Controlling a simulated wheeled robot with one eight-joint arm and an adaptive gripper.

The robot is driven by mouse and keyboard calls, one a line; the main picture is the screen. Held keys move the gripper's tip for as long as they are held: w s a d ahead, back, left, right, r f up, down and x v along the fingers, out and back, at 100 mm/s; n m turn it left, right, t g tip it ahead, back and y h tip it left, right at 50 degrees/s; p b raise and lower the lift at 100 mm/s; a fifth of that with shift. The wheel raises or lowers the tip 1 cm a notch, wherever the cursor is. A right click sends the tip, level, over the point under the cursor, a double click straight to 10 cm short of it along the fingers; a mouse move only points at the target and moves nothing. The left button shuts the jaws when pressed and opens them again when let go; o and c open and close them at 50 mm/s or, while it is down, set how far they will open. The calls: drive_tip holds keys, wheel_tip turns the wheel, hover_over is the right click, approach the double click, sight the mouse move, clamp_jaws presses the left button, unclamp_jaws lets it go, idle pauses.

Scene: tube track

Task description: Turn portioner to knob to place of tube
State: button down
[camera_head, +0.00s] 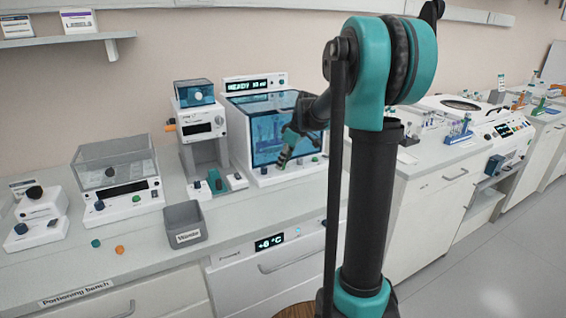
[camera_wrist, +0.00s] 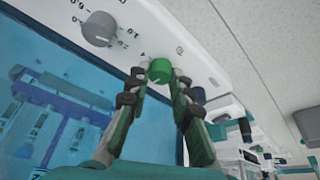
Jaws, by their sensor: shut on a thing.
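The portioner, a white machine (camera_head: 236,148) with a blue see-through front and a lit display reading READY, stands at the back middle of the bench. A row of controls runs along its lower front panel (camera_wrist: 150,25). My gripper (camera_head: 281,162) is at this panel. In the wrist view its two fingertips (camera_wrist: 159,76) close on the sides of a green knob (camera_wrist: 160,68). A grey dial knob (camera_wrist: 99,28) with numbers around it sits to the left, apart from the fingers. A dark blue knob (camera_wrist: 198,95) is partly hidden behind the right finger. Tubes show dimly behind the blue front.
A white device (camera_head: 200,125) with a blue top stands close left of the portioner. A grey bin (camera_head: 185,222) sits at the bench's front edge. A clear-lidded box (camera_head: 115,165) is farther left. Tube racks (camera_head: 459,132) stand on the right bench.

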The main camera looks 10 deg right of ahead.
drive_tip(key=shift+n, duration=0.4)
drive_tip(key=c, duration=1.3)
unclamp_jaws()
drive_tip(key=shift+c, duration=0.2)
drive_tip(key=v, duration=1.2)
drive_tip(key=shift+w, duration=0.2)
drive_tip(key=shift+d, duration=0.1)
